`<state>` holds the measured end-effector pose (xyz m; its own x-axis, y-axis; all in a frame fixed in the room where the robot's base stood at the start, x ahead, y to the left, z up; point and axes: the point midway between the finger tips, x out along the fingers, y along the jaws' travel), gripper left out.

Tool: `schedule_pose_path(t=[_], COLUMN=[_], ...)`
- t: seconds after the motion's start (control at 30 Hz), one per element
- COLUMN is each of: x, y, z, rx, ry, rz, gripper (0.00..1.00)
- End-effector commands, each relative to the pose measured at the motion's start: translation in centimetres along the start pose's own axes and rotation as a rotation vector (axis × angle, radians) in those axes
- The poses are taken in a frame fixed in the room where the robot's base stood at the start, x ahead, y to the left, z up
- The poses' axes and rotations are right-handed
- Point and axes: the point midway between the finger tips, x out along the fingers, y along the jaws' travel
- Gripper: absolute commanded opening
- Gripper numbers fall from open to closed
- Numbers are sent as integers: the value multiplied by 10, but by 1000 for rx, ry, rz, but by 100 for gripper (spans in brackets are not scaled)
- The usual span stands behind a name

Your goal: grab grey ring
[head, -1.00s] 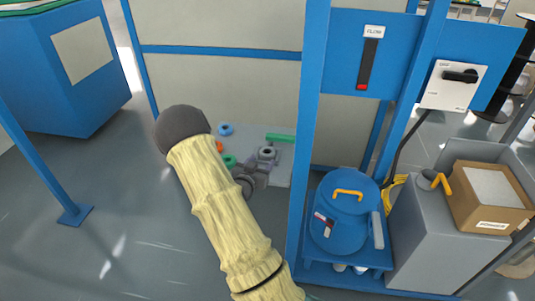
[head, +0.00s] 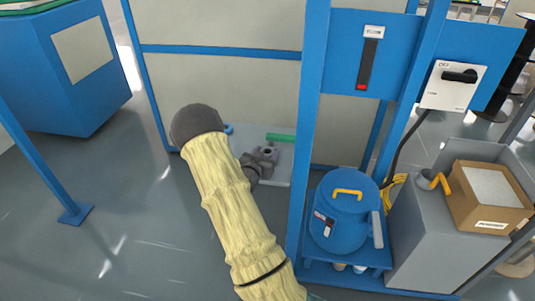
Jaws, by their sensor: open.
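The grey ring (head: 268,151) lies on a light grey board (head: 284,178) on the floor at the foot of the pale panel, in the middle of the head view. My gripper (head: 264,159) is dark grey and partly hidden behind my yellow-sleeved arm. It is open and its tip is right at the near side of the ring. The two overlap in the picture, so I cannot tell whether they touch or whether the ring is between the fingers.
A green bar (head: 281,137) lies just behind the ring. A blue ring (head: 229,129) shows partly beside my arm. A blue post (head: 306,130) stands close on the right, with a blue drum (head: 342,222) beyond it. The floor at left is open.

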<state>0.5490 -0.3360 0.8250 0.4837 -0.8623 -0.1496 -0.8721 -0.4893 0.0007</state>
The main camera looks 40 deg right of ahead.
Motion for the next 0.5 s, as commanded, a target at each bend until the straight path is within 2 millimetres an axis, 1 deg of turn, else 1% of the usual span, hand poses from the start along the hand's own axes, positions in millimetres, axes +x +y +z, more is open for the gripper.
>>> schedule_pose_path(t=[0.3,0.33,0.43,0.47,0.5], x=[0,0,0,0,0], y=[0,0,0,0,0], z=[0,0,0,0,0], rx=[1,1,1,1,1], ry=[0,0,0,0,1], rz=[0,0,0,0,0], gripper=[55,51,31,27,27])
